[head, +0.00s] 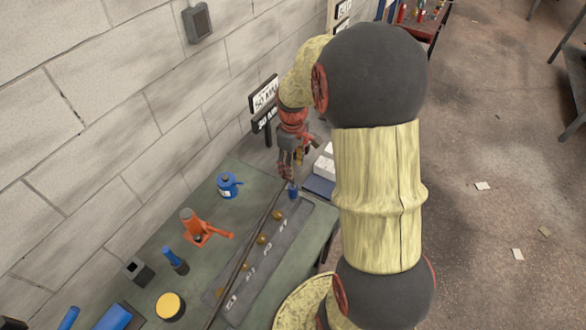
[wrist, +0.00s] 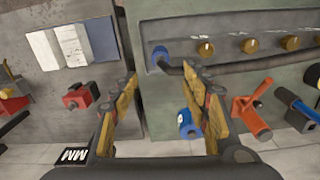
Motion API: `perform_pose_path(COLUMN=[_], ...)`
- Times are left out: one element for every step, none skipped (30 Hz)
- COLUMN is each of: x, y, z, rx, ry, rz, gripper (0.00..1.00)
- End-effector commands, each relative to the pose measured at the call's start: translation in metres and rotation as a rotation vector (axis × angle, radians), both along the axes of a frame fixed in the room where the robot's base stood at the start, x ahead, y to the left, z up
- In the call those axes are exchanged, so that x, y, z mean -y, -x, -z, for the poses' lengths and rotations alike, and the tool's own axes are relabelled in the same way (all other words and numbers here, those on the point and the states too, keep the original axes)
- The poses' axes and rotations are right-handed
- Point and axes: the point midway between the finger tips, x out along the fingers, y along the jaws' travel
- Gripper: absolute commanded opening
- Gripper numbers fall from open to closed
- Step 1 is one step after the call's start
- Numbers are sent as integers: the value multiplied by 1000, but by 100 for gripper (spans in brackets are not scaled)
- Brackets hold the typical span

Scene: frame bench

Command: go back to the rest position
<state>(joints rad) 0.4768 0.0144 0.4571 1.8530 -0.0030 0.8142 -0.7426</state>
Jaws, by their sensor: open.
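My gripper (head: 288,172) is above the far end of the green bench (head: 160,238), near the wall. In the wrist view my gripper (wrist: 168,84) has its two yellow-brown fingers spread wide, with nothing held between them. A blue-ended dark bar (wrist: 161,59) lies on the bench beyond the gap between the fingertips; its blue end also shows in the head view (head: 293,190), just below my gripper. My arm covers part of the bench's right side in the head view.
A blue canister (head: 228,186), an orange jack (head: 200,229), a blue-topped tool (head: 174,260) and a yellow-topped tin (head: 170,305) stand on the bench. A panel with brass knobs (wrist: 249,46) runs along it. A sign (head: 263,95) stands by the wall. Open floor (head: 490,200) lies right.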

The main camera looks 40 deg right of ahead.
Motion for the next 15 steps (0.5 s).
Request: perform_pose_path(x=[0,0,0,0,0,0,0,0,0,0,0,0,0,0,0], y=[0,0,0,0,0,0,0,0,0,0,0,0,0,0,0], z=[0,0,0,0,0,0,0,0,0,0,0,0,0,0,1], rx=[0,0,0,0,0,0,0,0,0,0,0,0,0,0,0], ry=[0,0,0,0,0,0,0,0,0,0,0,0,0,0,0], rz=[0,0,0,0,0,0,0,0,0,0,0,1,3,9,23], gripper=[47,47,47,47,47,47,47,47,47,47,47,47,47,47,47])
